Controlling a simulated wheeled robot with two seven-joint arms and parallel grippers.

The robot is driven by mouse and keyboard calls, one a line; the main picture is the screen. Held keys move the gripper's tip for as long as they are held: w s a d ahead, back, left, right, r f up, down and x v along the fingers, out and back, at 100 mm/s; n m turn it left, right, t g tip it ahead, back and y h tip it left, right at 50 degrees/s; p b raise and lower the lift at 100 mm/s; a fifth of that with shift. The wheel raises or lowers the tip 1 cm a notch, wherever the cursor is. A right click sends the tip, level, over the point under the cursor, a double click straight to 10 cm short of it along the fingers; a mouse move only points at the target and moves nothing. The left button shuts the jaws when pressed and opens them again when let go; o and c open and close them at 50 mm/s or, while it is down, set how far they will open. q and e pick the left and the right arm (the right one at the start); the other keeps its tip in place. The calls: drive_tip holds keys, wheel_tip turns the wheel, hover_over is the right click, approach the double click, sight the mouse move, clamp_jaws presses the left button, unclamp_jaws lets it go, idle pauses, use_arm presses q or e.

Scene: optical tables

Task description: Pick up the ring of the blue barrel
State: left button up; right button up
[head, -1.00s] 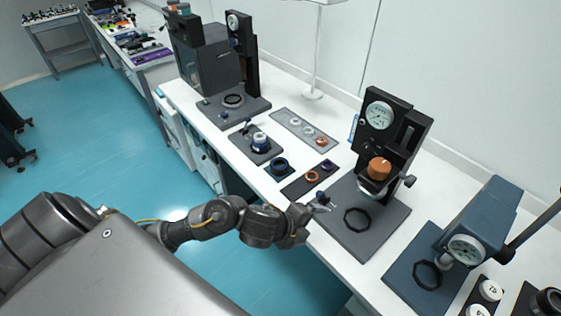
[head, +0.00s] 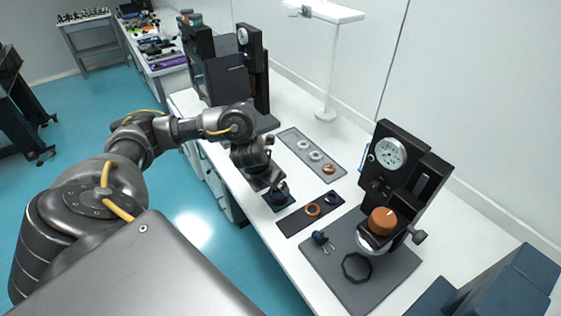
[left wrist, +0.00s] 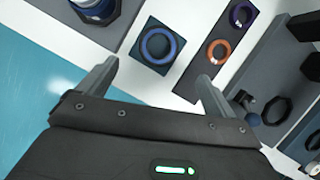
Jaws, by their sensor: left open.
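A blue ring (left wrist: 177,47) lies flat on a small dark square mat (left wrist: 139,60) in the left wrist view. In the head view the blue ring (head: 280,198) is partly covered by my left gripper (head: 275,184), which hangs over it. My left gripper (left wrist: 157,76) is open and empty, its two fingers apart, with the ring beyond and between the fingertips in the wrist picture. A blue and white round part (left wrist: 95,9), cut off by the top edge, sits on another dark plate; I cannot tell if it is the barrel. My right gripper is not in view.
An orange ring (head: 312,210) and a purple ring (head: 331,198) lie on a dark strip beside the blue ring's mat. A grey tray (head: 302,148) holds more rings. A black gauge stand (head: 405,170) stands to the right, with a dark octagonal ring (head: 357,268) on its base.

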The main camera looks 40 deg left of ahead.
sight(278, 192)
use_arm(q)
drive_tip(key=b+x, duration=0.1)
drive_tip(key=x, duration=0.3)
drive_tip(key=shift+a, duration=0.1)
drive_tip(key=shift+w+f, duration=0.1)
drive_tip(key=x, duration=0.5)
drive_tip(key=shift+a, duration=0.1)
drive_tip(key=c, duration=1)
drive_tip(key=shift+c, duration=0.3)
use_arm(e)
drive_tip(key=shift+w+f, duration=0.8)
